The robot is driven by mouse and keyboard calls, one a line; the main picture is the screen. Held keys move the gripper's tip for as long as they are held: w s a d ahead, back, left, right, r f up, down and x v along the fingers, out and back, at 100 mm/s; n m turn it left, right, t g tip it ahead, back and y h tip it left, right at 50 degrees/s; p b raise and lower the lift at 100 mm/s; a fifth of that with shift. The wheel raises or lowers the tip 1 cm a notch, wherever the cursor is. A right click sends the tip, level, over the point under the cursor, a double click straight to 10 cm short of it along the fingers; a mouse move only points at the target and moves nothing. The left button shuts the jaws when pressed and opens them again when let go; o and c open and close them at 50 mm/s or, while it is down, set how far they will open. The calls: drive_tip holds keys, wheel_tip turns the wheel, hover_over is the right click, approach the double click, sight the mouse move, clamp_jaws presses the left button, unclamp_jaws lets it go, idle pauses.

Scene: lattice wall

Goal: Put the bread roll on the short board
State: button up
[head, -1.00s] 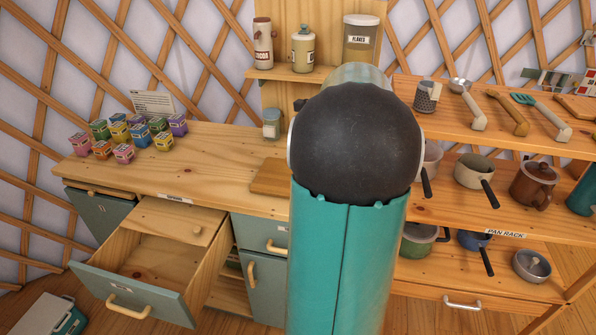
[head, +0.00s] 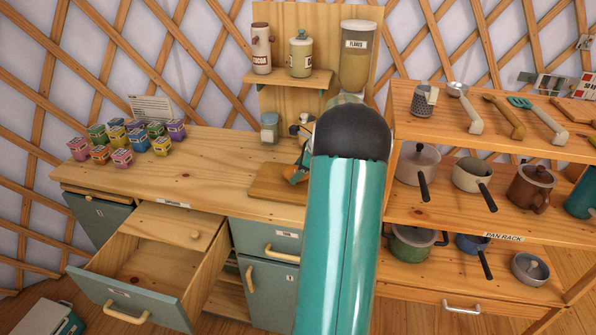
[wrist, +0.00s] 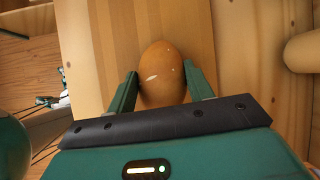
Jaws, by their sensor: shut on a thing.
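The bread roll (wrist: 162,72) is brown and egg-shaped with a few pale marks, seen from above in the wrist view. My gripper (wrist: 162,80) is shut on it, with one green finger on each side. A light wooden board (wrist: 180,22) lies below the roll in the wrist view; I cannot tell whether the roll touches it. In the head view the board (head: 268,184) lies flat on the counter, its right part hidden by my arm. My gripper (head: 298,172) shows there beside my arm, over the board, and the roll is hidden.
A drawer (head: 140,265) stands open below the counter (head: 200,165). Several small boxes (head: 125,140) stand at the counter's left, and a jar (head: 269,128) stands behind the board. A rack with pans (head: 472,175) is on the right. The counter between boxes and board is clear.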

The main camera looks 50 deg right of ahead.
drive_tip(key=shift+f, duration=0.2)
drive_tip(key=o, duration=1)
drive_tip(key=shift+c, duration=0.2)
